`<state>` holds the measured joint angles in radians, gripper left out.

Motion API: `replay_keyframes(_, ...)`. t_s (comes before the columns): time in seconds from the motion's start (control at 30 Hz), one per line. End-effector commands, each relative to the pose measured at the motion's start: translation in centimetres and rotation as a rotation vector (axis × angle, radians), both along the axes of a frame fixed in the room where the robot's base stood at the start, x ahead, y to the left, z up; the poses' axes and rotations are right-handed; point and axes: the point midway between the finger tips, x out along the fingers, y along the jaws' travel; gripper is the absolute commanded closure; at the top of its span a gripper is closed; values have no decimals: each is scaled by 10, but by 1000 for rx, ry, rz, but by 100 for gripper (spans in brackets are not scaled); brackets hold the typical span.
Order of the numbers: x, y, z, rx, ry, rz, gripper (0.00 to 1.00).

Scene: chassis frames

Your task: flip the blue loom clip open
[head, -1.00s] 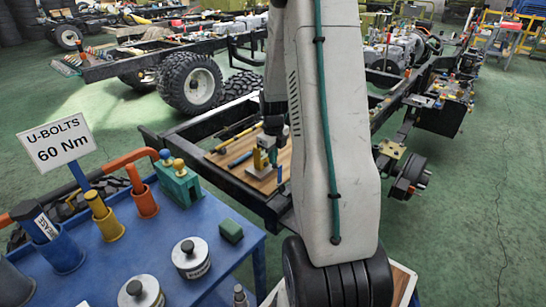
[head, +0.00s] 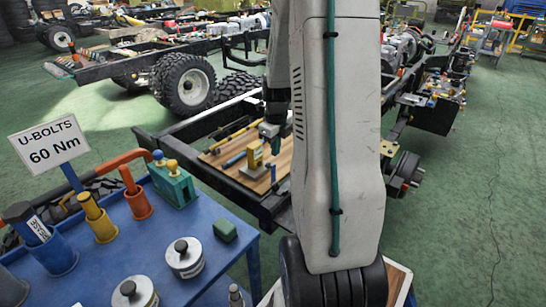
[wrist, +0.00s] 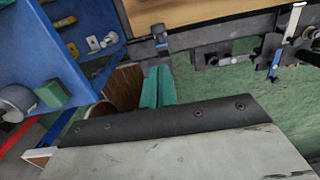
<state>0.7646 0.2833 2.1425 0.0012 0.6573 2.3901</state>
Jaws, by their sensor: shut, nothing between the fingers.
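My gripper (head: 276,146), with teal fingers, hangs over the wooden board (head: 285,157) on the near chassis frame. In the wrist view its two teal fingers (wrist: 159,72) lie side by side, shut and empty. A small upright blue piece (head: 273,175) stands near the board's front edge, below my gripper and apart from it; it may be the blue loom clip, but it is too small to tell. A small blue piece (wrist: 275,64) also shows at the right in the wrist view, by the frame. I cannot tell whether the clip is open or closed.
A yellow block (head: 256,157) and a blue cylinder (head: 234,160) are on the board close to my gripper. The blue cart (head: 205,220) with cans and colored holders stands at the left front.

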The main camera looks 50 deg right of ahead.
Motion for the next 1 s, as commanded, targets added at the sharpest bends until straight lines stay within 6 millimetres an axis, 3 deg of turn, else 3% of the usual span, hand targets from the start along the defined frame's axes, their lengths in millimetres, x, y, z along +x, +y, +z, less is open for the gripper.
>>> replay_keyframes(0.2,-2,2,47,-1,-2,1,100)
replay_keyframes(0.4,-4,3,69,0,0,1,100)
replay_keyframes(0.8,-4,3,73,1,3,34,100)
replay_keyframes(0.87,-5,4,73,2,10,95,100)
replay_keyframes(1.0,-15,14,68,33,51,380,100)
